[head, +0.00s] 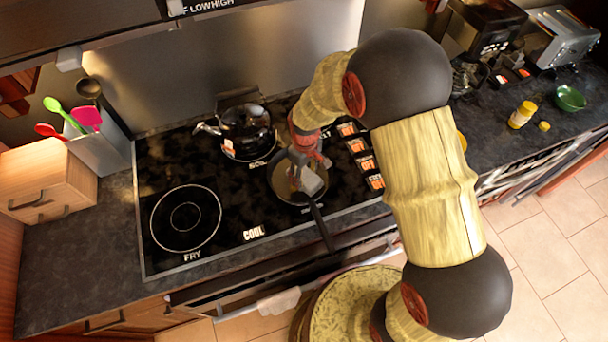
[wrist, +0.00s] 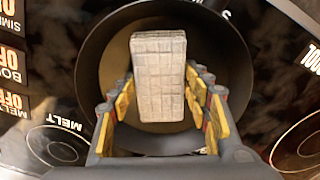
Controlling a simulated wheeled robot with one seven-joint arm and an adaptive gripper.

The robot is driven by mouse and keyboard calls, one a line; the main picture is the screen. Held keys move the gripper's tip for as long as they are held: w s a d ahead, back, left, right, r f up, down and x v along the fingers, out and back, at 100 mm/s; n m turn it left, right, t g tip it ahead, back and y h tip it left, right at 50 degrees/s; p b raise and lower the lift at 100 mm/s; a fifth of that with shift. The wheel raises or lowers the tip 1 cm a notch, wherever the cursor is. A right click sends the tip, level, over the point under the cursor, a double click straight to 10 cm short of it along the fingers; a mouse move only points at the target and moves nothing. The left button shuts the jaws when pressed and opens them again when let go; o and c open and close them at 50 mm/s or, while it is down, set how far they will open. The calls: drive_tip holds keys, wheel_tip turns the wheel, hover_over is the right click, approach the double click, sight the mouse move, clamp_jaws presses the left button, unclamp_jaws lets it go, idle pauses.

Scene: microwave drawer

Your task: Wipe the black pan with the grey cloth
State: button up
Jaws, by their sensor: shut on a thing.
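The black pan (head: 283,190) sits on the cooktop, its handle (head: 322,229) pointing toward the front edge. In the wrist view the pan (wrist: 98,62) fills the middle, open side up. The grey cloth (wrist: 158,72) looks like a folded, block-shaped pad with a grid pattern. It also shows in the head view (head: 312,181), inside the pan's outline. My gripper (wrist: 162,92) is shut on the cloth, a finger on either side. In the head view my gripper (head: 304,160) is over the pan. I cannot tell whether the cloth touches the pan's bottom.
A kettle (head: 245,125) stands on the cooktop behind and left of the pan. The front-left burner (head: 185,218) is bare. A utensil holder (head: 100,148) and wooden box (head: 45,180) stand at left. A pale cloth-like thing (head: 278,303) hangs on the front rail.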

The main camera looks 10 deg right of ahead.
drive_tip(key=shift+r+p, duration=0.35)
drive_tip(key=shift+r, duration=0.15)
drive_tip(key=shift+w+a, duration=0.5)
drive_tip(key=shift+a, duration=0.35)
drive_tip(key=shift+r+p, duration=1.7)
drive_tip(key=shift+r, duration=1.1)
drive_tip(key=shift+f, duration=0.1)
drive_tip(key=shift+d, duration=4.55)
